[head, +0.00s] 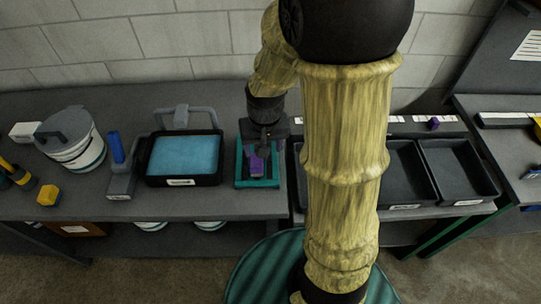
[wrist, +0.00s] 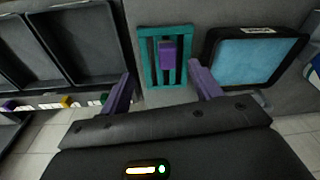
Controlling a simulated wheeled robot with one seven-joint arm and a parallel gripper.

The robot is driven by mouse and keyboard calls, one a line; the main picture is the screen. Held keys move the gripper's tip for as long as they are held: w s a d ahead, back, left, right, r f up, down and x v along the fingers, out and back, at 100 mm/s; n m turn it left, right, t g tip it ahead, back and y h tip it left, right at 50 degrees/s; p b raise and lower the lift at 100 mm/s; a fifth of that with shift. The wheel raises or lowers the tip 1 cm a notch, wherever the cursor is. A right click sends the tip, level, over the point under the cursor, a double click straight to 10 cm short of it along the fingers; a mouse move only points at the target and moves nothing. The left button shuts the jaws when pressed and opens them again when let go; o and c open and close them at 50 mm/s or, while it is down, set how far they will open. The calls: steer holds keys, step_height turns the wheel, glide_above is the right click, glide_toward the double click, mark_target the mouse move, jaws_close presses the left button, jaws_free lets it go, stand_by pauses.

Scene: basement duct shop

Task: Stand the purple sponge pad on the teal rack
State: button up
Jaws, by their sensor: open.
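The purple sponge pad (head: 257,163) is on the teal rack (head: 258,184), below my gripper in the head view. In the wrist view the pad (wrist: 167,54) shows as a small block over the slats near the middle of the rack (wrist: 146,69), and it seems to stand upright. My gripper (wrist: 160,70) is open, with its two purple fingers wide apart on either side of the pad's line and clear of it. In the head view my gripper (head: 262,146) partly hides the back of the rack and the pad's top.
A black tray with a blue pad (head: 184,156) stands just left of the rack. Dark bins (head: 455,168) line the right side. A lidded bucket (head: 72,140), a blue-handled tool (head: 118,165) and a yellow block (head: 48,195) are at the left. Bare bench lies in front of the tray.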

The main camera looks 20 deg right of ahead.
steer(key=s+r+n+t, duration=0.1)
steer(key=s+r, duration=0.1)
steer(key=s, duration=0.4)
steer(key=shift+s+r+n, duration=0.2)
steer(key=shift+n, duration=0.1)
